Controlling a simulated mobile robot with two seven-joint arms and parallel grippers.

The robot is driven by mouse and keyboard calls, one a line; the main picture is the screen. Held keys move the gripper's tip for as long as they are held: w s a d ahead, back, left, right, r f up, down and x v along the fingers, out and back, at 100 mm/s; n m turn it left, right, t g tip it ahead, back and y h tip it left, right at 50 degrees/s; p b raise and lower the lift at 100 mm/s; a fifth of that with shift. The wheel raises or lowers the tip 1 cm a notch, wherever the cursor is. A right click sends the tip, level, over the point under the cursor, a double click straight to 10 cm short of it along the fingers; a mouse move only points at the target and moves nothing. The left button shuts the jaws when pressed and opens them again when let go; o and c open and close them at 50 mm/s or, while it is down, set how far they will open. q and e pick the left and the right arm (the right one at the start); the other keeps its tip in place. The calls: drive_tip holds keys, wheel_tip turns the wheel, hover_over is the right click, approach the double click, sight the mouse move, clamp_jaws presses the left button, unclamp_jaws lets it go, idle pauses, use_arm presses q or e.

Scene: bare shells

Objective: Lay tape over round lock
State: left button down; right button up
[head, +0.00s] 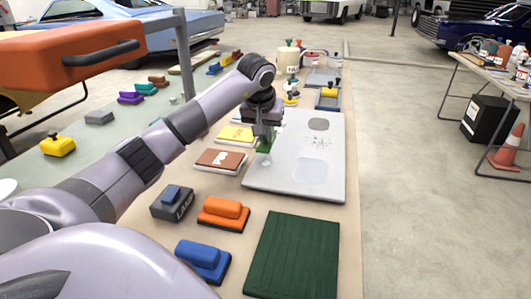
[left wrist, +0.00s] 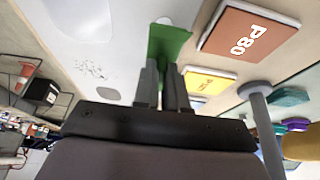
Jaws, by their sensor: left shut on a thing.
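My left gripper (head: 263,136) is shut on a small green strip of tape (head: 267,146), which also shows between the fingertips in the left wrist view (left wrist: 168,41). It holds the strip over the left edge of a pale grey panel (head: 328,190) lying on the bench. In the left wrist view a small whitish round spot, seemingly the round lock (left wrist: 164,20), shows on the panel beside the tape. The strip hides part of what lies under it; I cannot tell if it touches the panel. My right gripper is not in view.
The panel bears a grey oval (head: 318,124), scratches and a pale patch (head: 310,171). Left of it lie a brown P80 pad (head: 220,159) and a yellow pad (head: 236,133). Orange (head: 223,212) and blue (head: 203,258) blocks and a green ridged mat (head: 293,255) are nearer.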

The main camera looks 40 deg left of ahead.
sight(265, 145)
use_arm(q)
drive_tip(key=shift+f, duration=2.9)
drive_tip(key=shift+f, duration=0.15)
drive_tip(key=c, duration=1.2)
unclamp_jaws()
drive_tip(key=v, duration=1.2)
drive_tip(key=shift+s+d, duration=0.1)
